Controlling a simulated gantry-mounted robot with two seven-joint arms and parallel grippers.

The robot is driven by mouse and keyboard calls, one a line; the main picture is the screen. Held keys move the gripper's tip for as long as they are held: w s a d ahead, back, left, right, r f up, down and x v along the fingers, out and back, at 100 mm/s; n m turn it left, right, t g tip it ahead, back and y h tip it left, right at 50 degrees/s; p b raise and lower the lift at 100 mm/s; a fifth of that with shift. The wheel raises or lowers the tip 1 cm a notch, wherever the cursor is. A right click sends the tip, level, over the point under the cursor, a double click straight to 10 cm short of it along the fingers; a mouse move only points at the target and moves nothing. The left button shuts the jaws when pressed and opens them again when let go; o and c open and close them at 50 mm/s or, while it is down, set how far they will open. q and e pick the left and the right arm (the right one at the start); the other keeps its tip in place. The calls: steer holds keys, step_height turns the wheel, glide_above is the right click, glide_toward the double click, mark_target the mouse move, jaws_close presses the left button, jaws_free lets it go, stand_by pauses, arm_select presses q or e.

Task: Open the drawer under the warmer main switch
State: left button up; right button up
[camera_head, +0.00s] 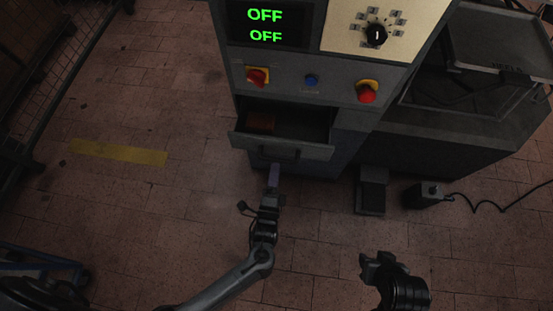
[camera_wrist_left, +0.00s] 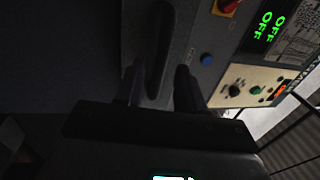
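The drawer (camera_head: 310,150) sits in the grey cabinet below the red-and-yellow main switch (camera_head: 257,76). It stands partly open, with its inside showing and a reddish-brown thing (camera_head: 262,122) in it. Its dark handle (camera_head: 280,154) is on the front face; in the left wrist view the handle (camera_wrist_left: 160,50) lies between my finger tips. My left gripper (camera_head: 274,172) is just in front of the handle. Its fingers (camera_wrist_left: 158,75) are apart, with a gap visible on both sides of the handle. My right gripper (camera_head: 378,262) is low at right, away from the cabinet; its opening is unclear.
A blue button (camera_head: 311,80) and a red emergency stop (camera_head: 367,92) sit on the panel, below a display reading OFF (camera_head: 265,25). A pedal (camera_head: 425,194) with a cable lies on the floor at right. The tiled floor before the drawer is clear.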

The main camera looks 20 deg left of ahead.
arm_select(q)
steer(key=p+v, duration=0.1)
steer(key=v, duration=0.5)
steer(key=shift+s, duration=0.2)
